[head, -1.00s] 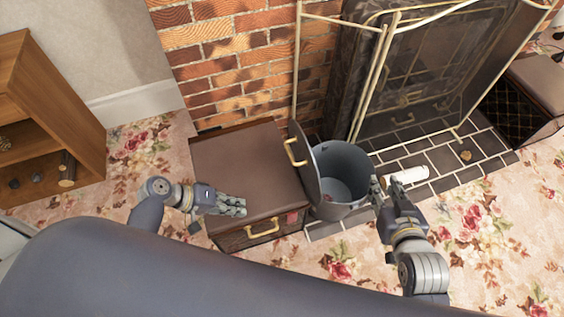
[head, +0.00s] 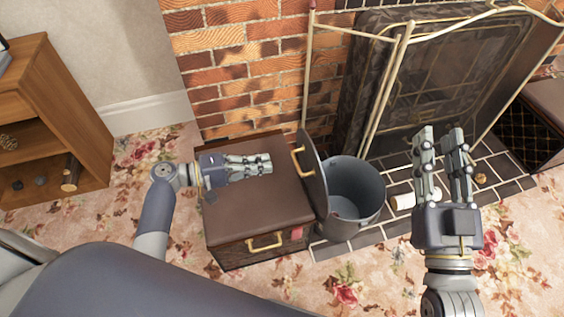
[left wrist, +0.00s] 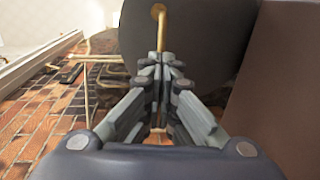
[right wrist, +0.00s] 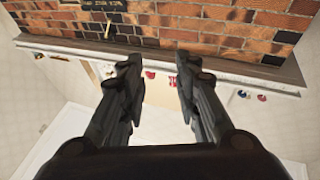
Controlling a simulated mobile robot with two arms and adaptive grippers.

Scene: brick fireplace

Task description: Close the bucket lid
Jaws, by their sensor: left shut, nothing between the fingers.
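A grey metal bucket (head: 355,195) stands on the dark hearth tiles beside a brown box. Its round grey lid (head: 313,172) stands upright, open, at the bucket's left side, with a gold handle (head: 297,162) facing left. My left gripper (head: 268,163) is shut and empty above the brown box, left of the lid and apart from it. In the left wrist view the lid's dark face (left wrist: 205,40) and its gold handle (left wrist: 159,14) are straight beyond the fingertips. My right gripper (head: 440,135) is raised to the right of the bucket, its fingers apart, with nothing between them.
The brown box (head: 255,215) with a gold handle fills the space left of the bucket. A gold-framed fire screen (head: 395,90) stands behind the bucket. A white roll (head: 403,200) lies on the tiles right of it. A wooden shelf (head: 75,130) is at far left.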

